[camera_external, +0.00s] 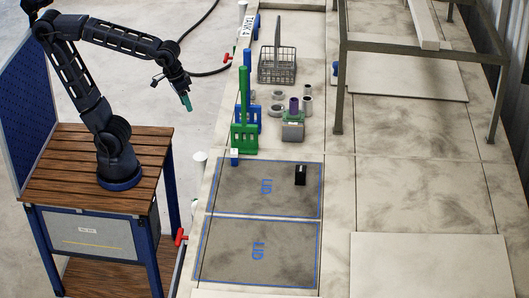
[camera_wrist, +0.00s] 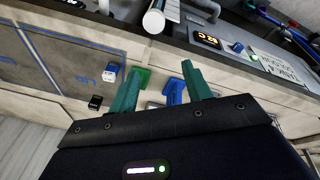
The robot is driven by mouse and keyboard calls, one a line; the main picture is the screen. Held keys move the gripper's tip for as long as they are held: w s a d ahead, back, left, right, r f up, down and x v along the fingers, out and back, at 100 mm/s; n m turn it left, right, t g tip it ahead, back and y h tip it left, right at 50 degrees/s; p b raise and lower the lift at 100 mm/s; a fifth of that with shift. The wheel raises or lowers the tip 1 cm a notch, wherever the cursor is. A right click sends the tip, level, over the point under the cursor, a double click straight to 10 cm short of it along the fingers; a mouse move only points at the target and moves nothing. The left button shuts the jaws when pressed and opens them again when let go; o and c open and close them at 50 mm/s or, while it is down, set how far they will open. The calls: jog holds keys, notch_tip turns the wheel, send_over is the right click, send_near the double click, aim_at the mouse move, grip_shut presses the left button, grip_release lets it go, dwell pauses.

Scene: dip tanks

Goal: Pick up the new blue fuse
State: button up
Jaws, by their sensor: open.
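A small blue block with a white top (camera_external: 234,157), which looks like the blue fuse, stands on the grey lid area at its upper left corner, just below the green rack. It also shows in the wrist view (camera_wrist: 112,72), left of my fingers. My gripper (camera_external: 187,103) is raised in the air left of the bench, above and apart from the block. Its teal fingers (camera_wrist: 160,78) are spread with nothing held between them; a green piece and a blue piece show beyond the gap.
A black block (camera_external: 300,175) stands on the same lid (camera_external: 285,207). A green rack (camera_external: 244,138) and a blue rack (camera_external: 258,122) rise close behind the blue block. The front lid is clear.

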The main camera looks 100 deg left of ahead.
jog(key=w+d+n+g, duration=0.2)
jog(key=w+d+n, duration=0.4)
jog(key=w, duration=0.4)
jog(key=n+g, duration=0.1)
jog(key=n, duration=0.6)
send_over(234, 152)
jog(key=s+a, duration=0.1)
notch_tip(234, 152, down, 4)
jog(key=shift+f, duration=0.15)
jog(key=shift+w+d+f, duration=0.1)
jog(key=shift+w+f, duration=0.05)
jog(key=shift+f, duration=0.35)
notch_tip(234, 152, down, 5)
jog(key=shift+r, duration=0.15)
jog(key=shift+w+d+f, duration=0.15)
jog(key=shift+f, duration=0.75)
jog(key=shift+w+d+f, duration=0.1)
jog(key=shift+f, duration=0.75)
jog(key=shift+w+d+f, duration=0.15)
jog(key=shift+f, duration=0.75)
grip_shut()
jog(key=shift+r, duration=0.1)
